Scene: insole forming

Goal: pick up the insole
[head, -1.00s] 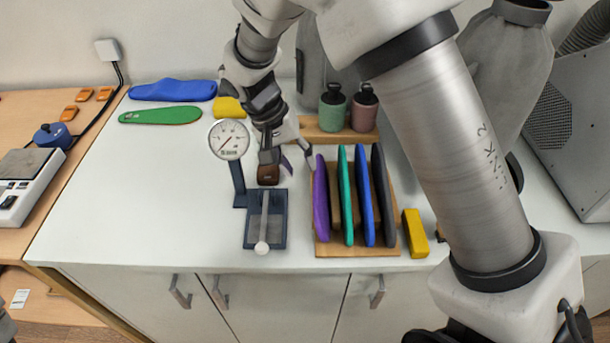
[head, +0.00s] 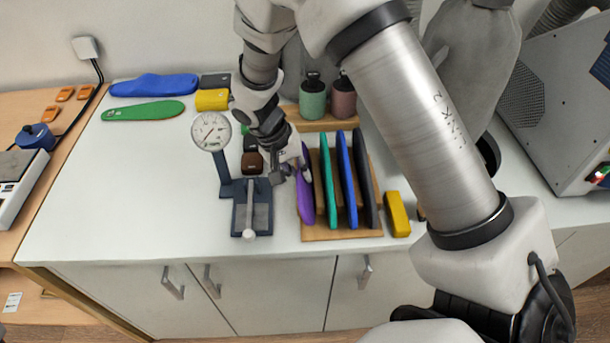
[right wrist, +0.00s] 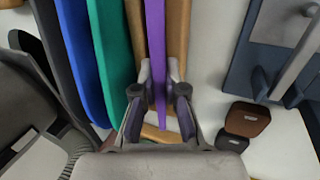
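The purple insole (head: 305,195) stands on edge at the left end of a wooden rack (head: 340,234). My right gripper (head: 292,172) is at the insole's upper part, with one finger on each side. In the right wrist view, the purple insole (right wrist: 157,45) runs between the fingertips (right wrist: 160,78), which look closed against its two faces. Its lower end still stands in the rack. Green (head: 327,180), blue (head: 347,180) and dark grey (head: 367,180) insoles stand to its right. My left gripper is not in view.
A dial gauge (head: 211,131) on a dark stand is close left of the gripper. A brown block (head: 252,162) sits behind the stand's base. A yellow block (head: 397,214) lies right of the rack. Blue (head: 155,86) and green (head: 143,110) insoles lie flat at the back left.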

